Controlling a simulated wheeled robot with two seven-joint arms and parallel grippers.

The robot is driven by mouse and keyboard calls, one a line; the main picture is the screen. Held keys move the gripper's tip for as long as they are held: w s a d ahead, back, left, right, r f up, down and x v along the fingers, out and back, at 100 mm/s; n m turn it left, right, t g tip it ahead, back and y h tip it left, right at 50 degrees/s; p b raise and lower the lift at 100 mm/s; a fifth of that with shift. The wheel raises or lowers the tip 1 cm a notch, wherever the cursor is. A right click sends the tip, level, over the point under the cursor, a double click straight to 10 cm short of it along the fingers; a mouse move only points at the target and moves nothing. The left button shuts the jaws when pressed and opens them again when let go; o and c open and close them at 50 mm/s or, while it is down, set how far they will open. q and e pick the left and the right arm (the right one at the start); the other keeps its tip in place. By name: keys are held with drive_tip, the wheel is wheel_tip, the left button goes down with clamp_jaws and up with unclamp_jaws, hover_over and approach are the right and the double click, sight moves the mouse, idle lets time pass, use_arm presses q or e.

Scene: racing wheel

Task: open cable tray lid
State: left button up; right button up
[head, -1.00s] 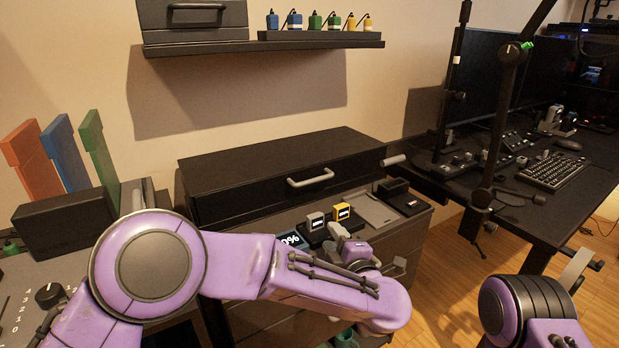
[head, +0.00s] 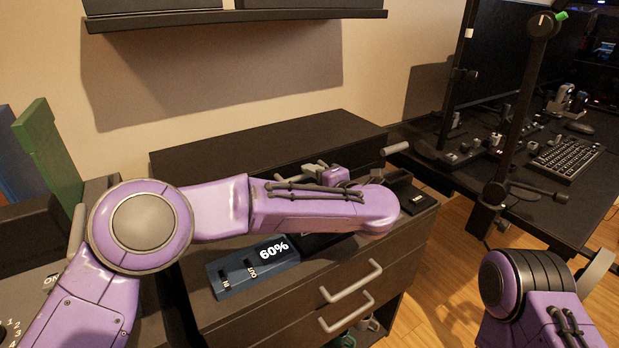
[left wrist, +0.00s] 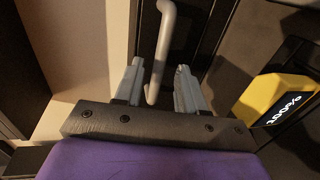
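The black cable tray box (head: 270,136) stands at the back of the dark cabinet, against the wall. Its lid looks shut. My left gripper (head: 318,172) is in front of the box. In the left wrist view its two grey fingers (left wrist: 157,76) are spread, with the lower end of the handle between them and gaps visible on both sides. My right arm shows at the lower right, but its gripper is out of view.
A display box reading 60% (head: 253,266) lies on the cabinet top below my left arm. A yellow block (left wrist: 275,98) is close on the right in the wrist view. A shelf (head: 235,18) hangs above. A desk with a keyboard (head: 566,160) stands right.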

use_arm(q)
drive_tip(key=shift+x, duration=0.8)
clamp_jaws()
drive_tip(key=w+a+r+g+h+p, duration=0.2)
drive_tip(key=w+r+g+h+p, duration=0.1)
drive_tip(key=r+p, duration=1.4)
drive_tip(key=shift+g+p, duration=0.8)
drive_tip(key=shift+p, duration=1.6)
drive_tip(key=shift+a, duration=0.15)
